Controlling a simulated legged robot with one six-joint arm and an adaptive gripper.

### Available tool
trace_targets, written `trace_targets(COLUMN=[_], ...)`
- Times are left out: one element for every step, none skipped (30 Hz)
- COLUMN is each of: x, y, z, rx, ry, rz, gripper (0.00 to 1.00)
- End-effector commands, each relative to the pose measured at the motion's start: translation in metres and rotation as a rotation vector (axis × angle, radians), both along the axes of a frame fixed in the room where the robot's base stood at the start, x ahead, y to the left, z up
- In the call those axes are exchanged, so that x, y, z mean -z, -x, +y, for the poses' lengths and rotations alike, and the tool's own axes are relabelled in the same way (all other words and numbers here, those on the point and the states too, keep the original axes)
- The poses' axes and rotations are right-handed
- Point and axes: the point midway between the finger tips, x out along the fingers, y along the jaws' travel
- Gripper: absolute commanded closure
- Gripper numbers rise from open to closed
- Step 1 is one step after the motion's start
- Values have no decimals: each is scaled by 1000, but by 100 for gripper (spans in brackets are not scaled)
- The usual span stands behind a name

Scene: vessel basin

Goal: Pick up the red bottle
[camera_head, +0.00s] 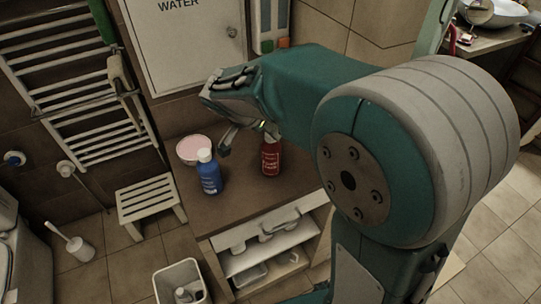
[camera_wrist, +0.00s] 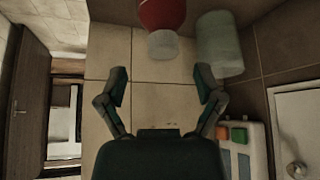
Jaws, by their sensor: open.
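The red bottle (camera_head: 271,157) stands upright on the brown counter in the head view, its top hidden behind my gripper. In the wrist view, which appears upside down, a red bottle (camera_wrist: 162,13) with a pale cap (camera_wrist: 163,45) shows at the top centre. Its cap lies beyond the gap between my fingertips, towards the middle. My gripper (camera_head: 247,138) is open and empty, by the bottle's upper end in the head view. Both fingers of my gripper (camera_wrist: 162,78) are spread apart in the wrist view. I cannot tell whether they touch the bottle.
A blue bottle (camera_head: 209,177) and a pinkish bowl (camera_head: 190,150) stand left of the red bottle on the counter (camera_head: 235,210). A pale greenish cylinder (camera_wrist: 218,42) is beside the red bottle in the wrist view. A white cabinet (camera_head: 188,45) hangs behind. A stool (camera_head: 147,200) stands left.

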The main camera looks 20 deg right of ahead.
Motion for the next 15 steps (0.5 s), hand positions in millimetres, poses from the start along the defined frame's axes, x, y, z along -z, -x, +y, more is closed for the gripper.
trace_targets(x=[4,8,13,17,22,27,31,34,37,40,41,43,43,43,43], y=[-2,-3,-6,-8,-10,-13,-14,-16,-17,-18,-18,-19,-19,-19,-19], z=[-2,-3,-5,-7,-9,-11,-13,-15,-17,-18,-19,-20,-20,-20,-20], rx=[0,1,1,2,2,1,1,2,2,1,1,1,0,0,-1], ry=[0,1,1,1,1,1,1,1,0,0,0,0,0,0,0], rz=[2,4,4,5,5,4,4,3,2,2,2,2,2,2,0], gripper=[15,15,15,15,15,15,15,15,15,15,15,15,15,15,15])
